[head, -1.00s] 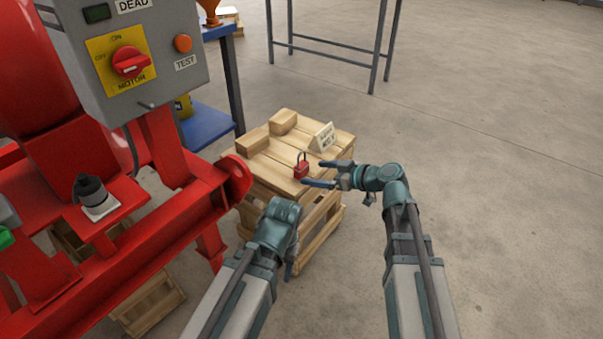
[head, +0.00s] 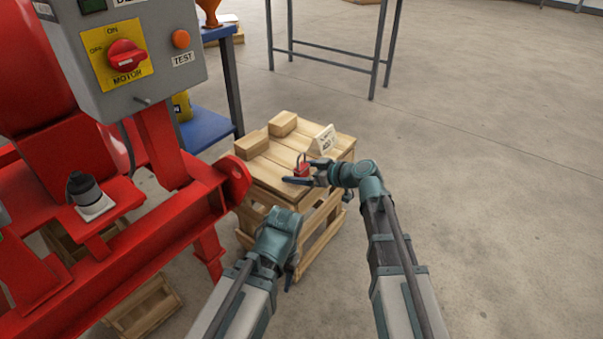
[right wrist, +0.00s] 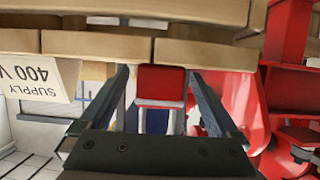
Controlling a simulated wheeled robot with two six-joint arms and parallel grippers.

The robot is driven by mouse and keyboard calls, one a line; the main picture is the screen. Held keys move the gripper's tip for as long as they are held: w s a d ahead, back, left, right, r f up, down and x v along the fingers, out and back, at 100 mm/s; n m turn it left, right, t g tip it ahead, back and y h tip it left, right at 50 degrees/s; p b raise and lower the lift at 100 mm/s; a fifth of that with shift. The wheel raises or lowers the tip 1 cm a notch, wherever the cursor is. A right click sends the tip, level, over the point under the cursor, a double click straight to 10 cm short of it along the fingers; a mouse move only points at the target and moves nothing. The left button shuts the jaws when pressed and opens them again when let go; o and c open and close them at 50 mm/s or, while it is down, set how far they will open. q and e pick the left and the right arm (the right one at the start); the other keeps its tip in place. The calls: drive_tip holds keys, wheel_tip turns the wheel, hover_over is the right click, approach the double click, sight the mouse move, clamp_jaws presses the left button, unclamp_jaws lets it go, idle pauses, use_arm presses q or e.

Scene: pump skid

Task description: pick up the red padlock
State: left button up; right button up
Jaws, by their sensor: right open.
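The red padlock (head: 301,168) stands on the wooden crate (head: 270,178) near its front right edge, its shackle upward and its lower part partly hidden by my right gripper (head: 303,179). In the right wrist view, which looks upside down, the padlock's red body (right wrist: 162,84) shows between the two fingers of my open right gripper (right wrist: 160,76). There is space on both sides of it, and I cannot tell how deep it sits between the fingers. My left gripper (head: 291,272) hangs low in front of the crate, mostly hidden by its own wrist.
Wooden blocks (head: 283,124) and a small sign (head: 323,139) reading "SUPPLY 400 V" in the right wrist view (right wrist: 36,82) stand on the crate. The red pump frame (head: 190,215) and grey motor switch box (head: 130,60) are at left. The floor at right is clear.

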clamp_jaws()
idle(0.4)
use_arm(q)
drive_tip(key=shift+r, duration=0.1)
